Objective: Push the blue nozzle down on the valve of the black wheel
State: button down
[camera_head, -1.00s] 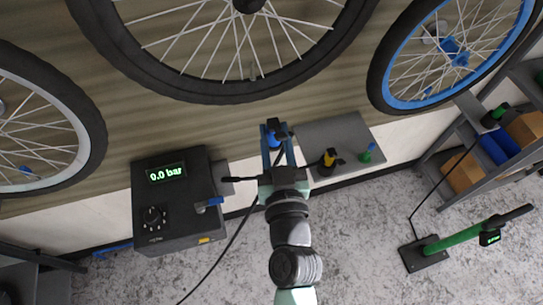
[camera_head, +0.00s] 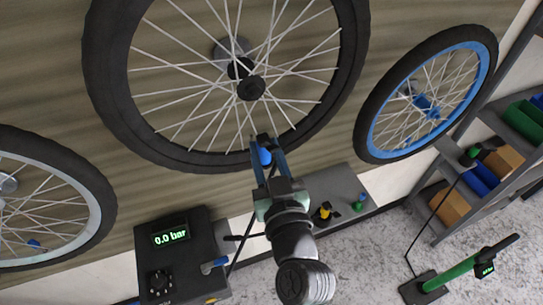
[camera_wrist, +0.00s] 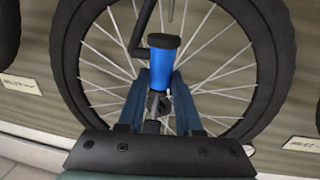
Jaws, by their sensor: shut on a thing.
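The black wheel (camera_head: 112,100) hangs on the wall panel, top centre of the head view; its tyre and spokes fill the wrist view (camera_wrist: 270,60). My gripper (camera_head: 264,144) is shut on the blue nozzle (camera_head: 265,157), in front of the wheel's lower rim. In the wrist view the blue nozzle (camera_wrist: 160,74), with its black top, sits between my two blue-grey fingers (camera_wrist: 161,85). A black hose runs up beside it. I cannot clearly make out the valve; the gripper covers part of the lower rim in the head view.
A black pump box (camera_head: 172,265) reading 0.0 bar stands lower left. A grey shelf (camera_head: 340,185) right of my arm holds a yellow nozzle (camera_head: 325,210) and a green nozzle (camera_head: 360,203). A blue-rimmed wheel (camera_head: 487,70), a grey-rimmed wheel (camera_head: 100,195) and a green floor pump (camera_head: 450,273) flank the area.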

jog(key=shift+w+a+r+p, duration=0.1)
jog(key=shift+w+a+p, duration=0.05)
jog(key=shift+w, duration=0.3)
jog(key=shift+w+a+r+p, duration=0.1)
jog(key=shift+w+p, duration=0.05)
jog(key=shift+w, duration=0.3)
jog(key=w+a, duration=0.2)
jog(key=w, duration=0.4)
jog(key=shift+w+f, duration=0.15)
jog(key=shift+w, duration=0.1)
jog(key=shift+f+b, duration=0.85)
jog(key=shift+b, duration=0.7)
dwell(1.0)
dwell(0.4)
jog(key=shift+c, duration=2)
grip_release()
jog(key=shift+s, duration=0.1)
jog(key=s+d+b, duration=0.1)
jog(key=s+b, duration=0.1)
jog(key=s, duration=0.7)
jog(key=shift+s+d, duration=0.35)
jog(key=shift+s, duration=0.05)
